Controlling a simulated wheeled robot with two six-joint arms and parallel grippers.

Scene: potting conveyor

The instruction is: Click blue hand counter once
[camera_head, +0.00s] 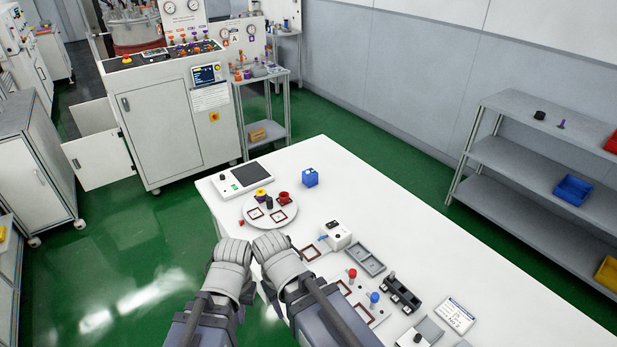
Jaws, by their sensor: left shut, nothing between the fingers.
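A small blue box (310,177) with dark marks on its faces stands on the white table (480,270), near its far edge. It may be the blue hand counter; its details are too small to be sure. My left gripper (234,250) is shut and empty at the table's left edge, below and left of the blue box and well apart from it. My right gripper (271,244) is beside it, seen from behind; its fingers are hidden, so I cannot tell their state. Neither gripper touches the blue box.
A round white plate (253,221) with yellow, black and red parts lies near the grippers. A white box with a blue lever (338,236), a grey tray (366,260), red and blue knobs (374,297) and a black holder (401,294) stand at right. Free table surrounds the blue box.

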